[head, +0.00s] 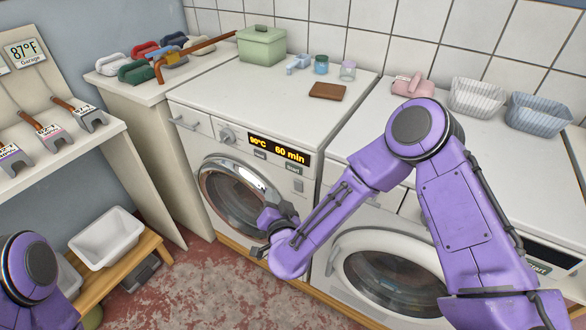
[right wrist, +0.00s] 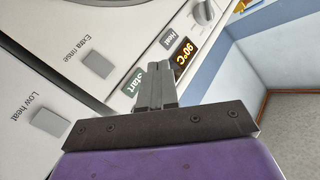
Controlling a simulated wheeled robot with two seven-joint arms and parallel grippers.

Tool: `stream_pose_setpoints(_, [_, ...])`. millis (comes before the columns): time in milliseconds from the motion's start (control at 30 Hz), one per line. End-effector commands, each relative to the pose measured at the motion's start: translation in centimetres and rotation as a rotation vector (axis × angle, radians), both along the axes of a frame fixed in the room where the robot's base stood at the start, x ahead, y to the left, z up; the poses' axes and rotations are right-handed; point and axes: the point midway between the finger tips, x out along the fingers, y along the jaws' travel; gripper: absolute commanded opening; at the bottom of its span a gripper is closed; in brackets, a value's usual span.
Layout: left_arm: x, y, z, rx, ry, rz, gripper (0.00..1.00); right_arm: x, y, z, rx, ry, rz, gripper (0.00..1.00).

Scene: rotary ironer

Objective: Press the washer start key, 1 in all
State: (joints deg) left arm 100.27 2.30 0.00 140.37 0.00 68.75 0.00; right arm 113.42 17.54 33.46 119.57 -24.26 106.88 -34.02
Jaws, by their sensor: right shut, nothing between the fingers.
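The left washer (head: 190,152) has a lit display (head: 279,150) reading 90°C and 60 min. Its start key (head: 292,169) is a small labelled plate below the display. In the right wrist view the Start plate (right wrist: 136,81) lies just left of my right fingertips. I cannot tell whether the fingertips touch the panel. My left gripper is out of view; only part of my left arm shows at the lower left.
A second machine (head: 500,177) stands to the right, with its own Start label (head: 538,268). Grey keys marked Extra rinse (right wrist: 97,65) and Low heat (right wrist: 50,122) are near the gripper. A white tub (head: 107,238) sits on a low wooden bench.

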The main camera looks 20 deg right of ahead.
Motion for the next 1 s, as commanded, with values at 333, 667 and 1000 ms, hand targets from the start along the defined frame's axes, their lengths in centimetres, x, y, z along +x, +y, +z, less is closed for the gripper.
stream_pose_setpoints(333, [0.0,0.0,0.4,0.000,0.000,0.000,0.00,3.1,-4.2,0.0,0.000,0.000,-0.004,0.00])
stream_pose_setpoints(667, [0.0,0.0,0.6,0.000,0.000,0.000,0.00,4.6,-6.0,0.0,-0.001,0.000,0.000,0.00])
stream_pose_setpoints(1000, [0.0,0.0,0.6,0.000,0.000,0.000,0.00,4.7,-6.0,0.0,-0.001,0.000,0.000,0.00])
